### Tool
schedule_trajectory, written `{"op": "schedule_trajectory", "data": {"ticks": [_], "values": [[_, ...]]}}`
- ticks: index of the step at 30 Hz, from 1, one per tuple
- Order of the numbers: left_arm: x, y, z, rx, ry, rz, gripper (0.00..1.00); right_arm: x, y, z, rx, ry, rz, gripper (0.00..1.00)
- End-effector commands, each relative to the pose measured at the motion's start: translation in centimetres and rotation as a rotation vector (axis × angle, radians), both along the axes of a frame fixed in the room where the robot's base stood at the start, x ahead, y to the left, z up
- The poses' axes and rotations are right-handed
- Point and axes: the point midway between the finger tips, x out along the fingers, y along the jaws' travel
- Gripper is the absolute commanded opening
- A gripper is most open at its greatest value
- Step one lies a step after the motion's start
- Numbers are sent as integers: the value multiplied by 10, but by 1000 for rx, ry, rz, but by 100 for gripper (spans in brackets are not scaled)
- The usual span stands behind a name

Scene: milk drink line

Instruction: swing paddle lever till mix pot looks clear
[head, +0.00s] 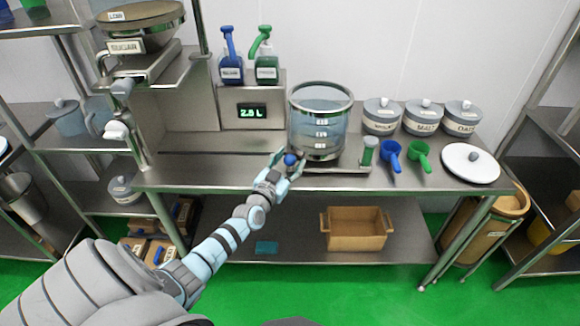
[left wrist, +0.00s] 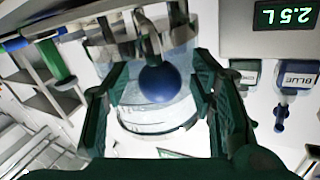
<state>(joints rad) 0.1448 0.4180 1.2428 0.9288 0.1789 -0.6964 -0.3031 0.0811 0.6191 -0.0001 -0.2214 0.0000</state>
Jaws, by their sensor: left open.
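The mix pot (head: 319,116) is a clear, metal-rimmed vessel with level marks on the bench; what it holds looks pale blue and see-through. It appears upside down in the left wrist view (left wrist: 150,112). The paddle lever's blue ball knob (head: 290,159) sits low at the pot's front left. My left gripper (head: 287,164) is open around the knob. In the left wrist view the knob (left wrist: 158,84) lies between the two spread fingers, with a visible gap on either side. My right gripper is not in view.
A display reading 2.5 L (head: 251,112) stands left of the pot, with blue (head: 231,72) and green (head: 266,68) pump bottles on top. Blue (head: 390,152) and green (head: 419,152) scoops, lidded jars (head: 422,121) and a white lid (head: 470,164) are right. The bench front left is clear.

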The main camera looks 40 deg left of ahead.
Motion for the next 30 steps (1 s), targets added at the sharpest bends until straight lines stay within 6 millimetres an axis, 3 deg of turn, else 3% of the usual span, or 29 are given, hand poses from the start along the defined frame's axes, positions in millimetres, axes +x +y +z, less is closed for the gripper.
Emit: {"op": "schedule_trajectory", "data": {"ticks": [9,18,30], "values": [[5,1,1,0,1,-1,49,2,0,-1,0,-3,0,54],[5,1,1,0,1,-1,1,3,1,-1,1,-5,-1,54],[5,-1,3,-4,1,24,0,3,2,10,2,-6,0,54]]}}
